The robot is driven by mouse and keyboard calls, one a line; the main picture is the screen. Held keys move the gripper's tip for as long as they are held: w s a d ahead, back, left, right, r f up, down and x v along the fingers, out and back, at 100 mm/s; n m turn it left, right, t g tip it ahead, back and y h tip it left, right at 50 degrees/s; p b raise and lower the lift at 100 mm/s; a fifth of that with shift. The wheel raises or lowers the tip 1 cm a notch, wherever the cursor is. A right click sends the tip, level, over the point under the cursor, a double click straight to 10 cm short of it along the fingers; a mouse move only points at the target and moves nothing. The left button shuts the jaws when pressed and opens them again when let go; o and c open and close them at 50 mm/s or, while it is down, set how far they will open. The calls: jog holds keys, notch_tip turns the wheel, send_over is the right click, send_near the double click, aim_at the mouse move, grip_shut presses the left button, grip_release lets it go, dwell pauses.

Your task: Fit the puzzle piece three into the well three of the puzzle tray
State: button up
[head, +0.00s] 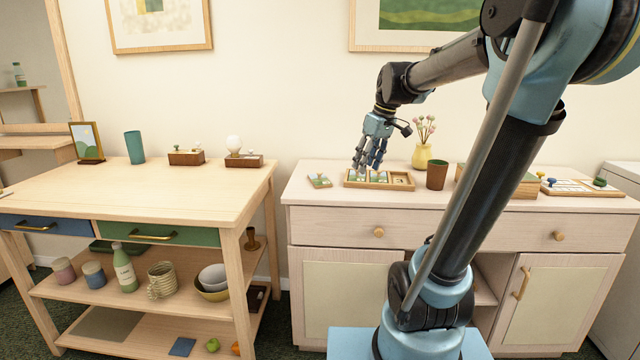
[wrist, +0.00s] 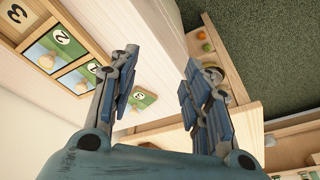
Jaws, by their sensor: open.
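The puzzle tray (head: 380,187) lies on the pale cabinet. Its left and middle wells hold picture pieces with knobs; its right well (head: 402,181) is bare wood. In the wrist view the bare well is marked 3 (wrist: 17,12), and the filled part of the tray (wrist: 60,45) shows beside it. A loose green knobbed piece (head: 319,181) lies flat left of the tray, apart from it. It also shows in the wrist view (wrist: 143,98), partly hidden by a finger; its number is unclear. My gripper (head: 367,165) is open and empty above the tray's left part, fingers (wrist: 161,60) apart.
A brown cup (head: 437,175) and a yellow flower vase (head: 422,156) stand right of and behind the tray. Another board with knobbed pieces (head: 580,188) lies at the cabinet's right end. A wooden table (head: 150,190) stands left, across a gap. The cabinet's front strip is clear.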

jog(key=w+a+r+n+y, duration=0.1)
jog(key=w+a+r+n, duration=0.25)
jog(key=w, duration=0.45)
jog(key=w+a+r+n+y, duration=0.1)
jog(key=w+a+r+n, duration=0.15)
jog(key=w+a, duration=0.45)
send_near(319, 177)
jog(key=shift+w+a+f, duration=0.4)
jog(key=shift+w+f, duration=0.15)
jog(key=shift+w, duration=0.25)
jog(key=shift+s+x, duration=0.2)
jog(key=shift+x, duration=2.6)
grip_shut()
